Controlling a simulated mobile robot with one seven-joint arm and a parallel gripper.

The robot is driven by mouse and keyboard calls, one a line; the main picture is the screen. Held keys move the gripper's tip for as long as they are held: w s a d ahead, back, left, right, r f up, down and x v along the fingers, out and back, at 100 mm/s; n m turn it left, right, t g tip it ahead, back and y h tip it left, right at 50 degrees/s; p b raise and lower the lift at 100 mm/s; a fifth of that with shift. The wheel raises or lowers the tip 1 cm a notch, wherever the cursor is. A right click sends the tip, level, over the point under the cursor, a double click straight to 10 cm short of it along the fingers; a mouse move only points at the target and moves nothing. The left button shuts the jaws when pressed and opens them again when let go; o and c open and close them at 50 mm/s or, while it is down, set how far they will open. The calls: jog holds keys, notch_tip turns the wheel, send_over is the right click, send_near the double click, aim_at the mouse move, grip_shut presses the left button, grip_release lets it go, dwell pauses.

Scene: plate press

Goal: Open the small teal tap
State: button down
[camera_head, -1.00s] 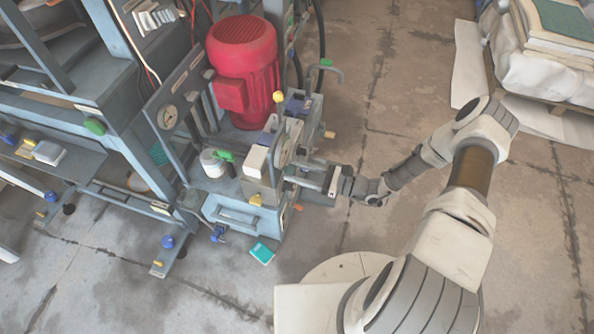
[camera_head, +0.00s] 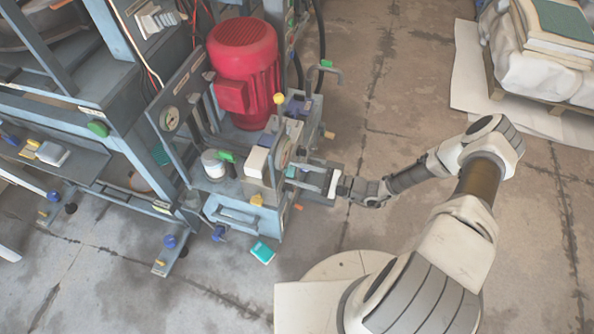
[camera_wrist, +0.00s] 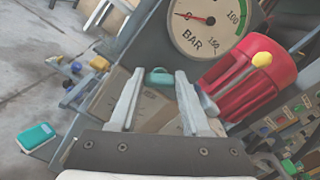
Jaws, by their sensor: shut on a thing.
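The small teal tap (camera_wrist: 160,77) shows between the fingertips in the wrist view, below a pressure gauge. A small bit of teal (camera_head: 290,172) shows at the fingertips in the head view. My gripper (camera_wrist: 160,80) is shut on the tap, one finger on each side of it. In the head view my gripper (camera_head: 303,178) reaches in from the right at the front of the pump unit (camera_head: 240,216). The tap's stem and mount are hidden or too small to make out.
A large pressure gauge (camera_wrist: 208,22) is close above the fingers in the wrist view. A red motor (camera_head: 242,62) stands behind the unit. A teal book-like thing (camera_head: 262,252) lies on the floor.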

jog(key=shift+s+f+n+p, duration=0.1)
jog(key=shift+n+p, duration=0.55)
jog(key=shift+n, duration=2.1)
jog(key=shift+f+n+p, duration=0.1)
jog(key=shift+n+p, duration=0.55)
jog(key=shift+n, duration=2.1)
jog(key=shift+c, duration=1.8)
grip_release()
jog(key=shift+d, duration=0.1)
jog(key=p+v, duration=0.1)
jog(key=v, duration=1.6)
jog(key=shift+p, duration=0.3)
jog(key=shift+d, duration=0.1)
